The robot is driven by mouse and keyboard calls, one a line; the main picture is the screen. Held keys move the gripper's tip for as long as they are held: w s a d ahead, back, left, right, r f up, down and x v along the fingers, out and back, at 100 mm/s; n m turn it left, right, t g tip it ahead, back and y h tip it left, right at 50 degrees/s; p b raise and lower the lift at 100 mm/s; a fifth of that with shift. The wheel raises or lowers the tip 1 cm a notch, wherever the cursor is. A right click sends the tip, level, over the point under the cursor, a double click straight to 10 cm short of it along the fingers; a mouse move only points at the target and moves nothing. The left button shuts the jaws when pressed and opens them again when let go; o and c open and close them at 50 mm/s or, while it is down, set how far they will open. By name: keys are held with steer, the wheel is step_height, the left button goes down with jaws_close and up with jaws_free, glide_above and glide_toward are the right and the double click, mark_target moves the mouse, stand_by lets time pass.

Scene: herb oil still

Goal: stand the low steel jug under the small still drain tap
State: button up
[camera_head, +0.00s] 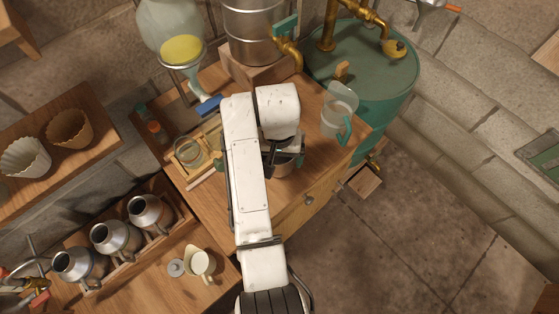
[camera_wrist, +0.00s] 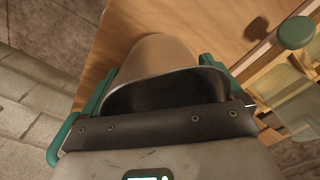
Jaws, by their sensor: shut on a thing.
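My gripper (camera_head: 283,150) is over the wooden cabinet top, partly hidden by my white arm. It is shut on a grey steel vessel (camera_head: 284,168), which looks like the low steel jug. In the wrist view the jug (camera_wrist: 165,57) shows a dark open mouth close to my gripper, with teal parts at both sides. My arm hides much of it in the head view. A brass tap (camera_head: 289,52) with a teal handle is on the steel still (camera_head: 250,35) at the back, beyond my gripper. The space under this tap is partly hidden.
A clear jug with a teal handle (camera_head: 338,112) stands right of my gripper. A glass jar (camera_head: 188,152) is to the left. A green drum (camera_head: 362,72) stands at the back right.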

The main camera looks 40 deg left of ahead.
steer(key=shift+w+f, duration=0.15)
steer(key=shift+f, duration=1.55)
steer(key=shift+f, duration=0.15)
steer(key=o, duration=0.8)
steer(key=shift+c, duration=0.2)
step_height(320, 180, up, 12)
steer(key=shift+r, duration=0.2)
